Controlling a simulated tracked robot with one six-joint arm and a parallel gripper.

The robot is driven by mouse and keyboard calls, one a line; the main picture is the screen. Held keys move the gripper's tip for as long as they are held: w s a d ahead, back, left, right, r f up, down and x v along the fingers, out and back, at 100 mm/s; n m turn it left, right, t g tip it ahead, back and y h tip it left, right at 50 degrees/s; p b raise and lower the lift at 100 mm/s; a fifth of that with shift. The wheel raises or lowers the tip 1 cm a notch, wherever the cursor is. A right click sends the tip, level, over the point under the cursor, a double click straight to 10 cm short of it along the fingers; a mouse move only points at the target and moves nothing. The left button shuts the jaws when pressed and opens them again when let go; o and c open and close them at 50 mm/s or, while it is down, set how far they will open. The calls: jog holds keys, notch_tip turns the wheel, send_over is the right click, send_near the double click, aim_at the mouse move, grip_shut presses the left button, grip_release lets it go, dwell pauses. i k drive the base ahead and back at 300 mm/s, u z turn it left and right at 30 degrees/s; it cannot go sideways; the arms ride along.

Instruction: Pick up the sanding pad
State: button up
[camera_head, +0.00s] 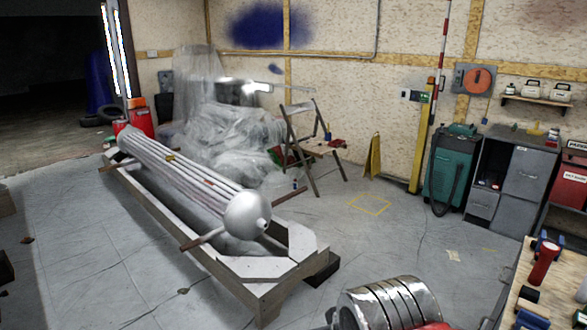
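I cannot pick out a sanding pad for certain in this view. A small yellow item (170,157) lies on top of the long silver ribbed body, too small to identify. Small red and blue items (336,143) rest on the seat of a folding chair (300,147); their kind is unclear. A red and blue tool (544,262) stands on the workbench at lower right, with small dark items near it. My gripper is not recognisable in this view.
The long silver body (190,172) lies in a wooden trough (150,215) across the left. A green machine (452,168), grey cabinets (524,175) and the workbench (515,290) line the right. The sheeted floor (390,245) is clear mid-right.

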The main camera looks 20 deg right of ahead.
aim_at(526, 292)
jog(key=z, duration=0.15)
jog(key=i, duration=0.9)
jog(key=z, duration=0.45)
jog(key=i, duration=0.95)
jog(key=z, duration=0.8)
jog(key=i, duration=0.6)
jog(key=z, duration=1)
jog(key=i, duration=0.9)
jog(key=z, duration=0.5)
